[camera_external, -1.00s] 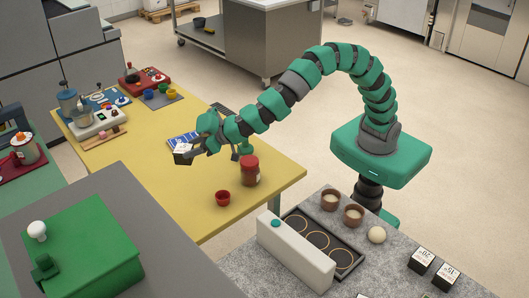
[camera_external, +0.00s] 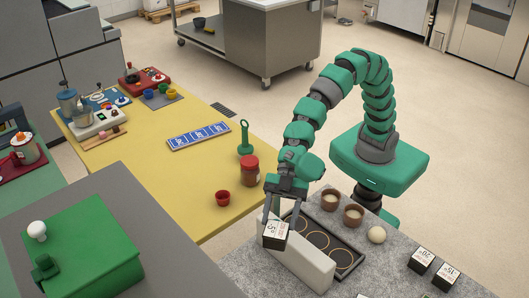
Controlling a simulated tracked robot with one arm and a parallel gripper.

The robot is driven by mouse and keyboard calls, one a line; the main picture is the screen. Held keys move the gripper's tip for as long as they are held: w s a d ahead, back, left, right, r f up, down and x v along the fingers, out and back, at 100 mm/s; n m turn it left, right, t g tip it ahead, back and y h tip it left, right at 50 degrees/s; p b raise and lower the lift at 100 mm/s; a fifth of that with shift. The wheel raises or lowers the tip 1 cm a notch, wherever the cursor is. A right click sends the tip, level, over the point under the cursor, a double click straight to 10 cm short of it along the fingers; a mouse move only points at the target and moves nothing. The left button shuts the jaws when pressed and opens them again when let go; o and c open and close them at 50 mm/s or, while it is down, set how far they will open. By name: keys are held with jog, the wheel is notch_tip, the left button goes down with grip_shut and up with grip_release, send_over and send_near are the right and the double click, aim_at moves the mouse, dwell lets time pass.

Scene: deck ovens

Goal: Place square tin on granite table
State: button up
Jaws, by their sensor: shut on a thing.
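My gripper (camera_external: 275,217) is shut on a small square tin (camera_external: 274,238) with dark sides and a white label on top. It points down and holds the tin slightly tilted, in front of the left end of the white panel. The granite table (camera_external: 393,277) is the speckled grey top at the lower right. The tin overlaps the white panel in the picture; I cannot tell its exact height or whether it touches anything.
On the granite table stand the white panel (camera_external: 300,263), a black tray with rings (camera_external: 345,258), two brown cups (camera_external: 353,215), a pale ball (camera_external: 376,235) and two similar dark tins (camera_external: 421,259). The yellow table (camera_external: 190,190) holds a red jar (camera_external: 249,172) and a red cup (camera_external: 222,198).

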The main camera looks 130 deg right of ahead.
jog(key=s+a+f+n+g+y+b, duration=0.3)
jog(key=s+a+n+g+y, duration=0.55)
jog(key=s+a, duration=1.2)
jog(key=f+n+h, duration=0.1)
jog(key=s+d+f+g+h, duration=0.1)
jog(key=f+n+g+h, duration=0.1)
jog(key=f, duration=0.1)
jog(key=shift+s+d+n, duration=0.15)
jog(key=shift+d+n, duration=0.05)
jog(key=shift+n, duration=0.15)
jog(key=shift+f, duration=0.15)
notch_tip(320, 180, down, 10)
jog(key=shift+r+b, duration=0.1)
jog(key=shift+b, duration=0.6)
jog(key=o, duration=1.1)
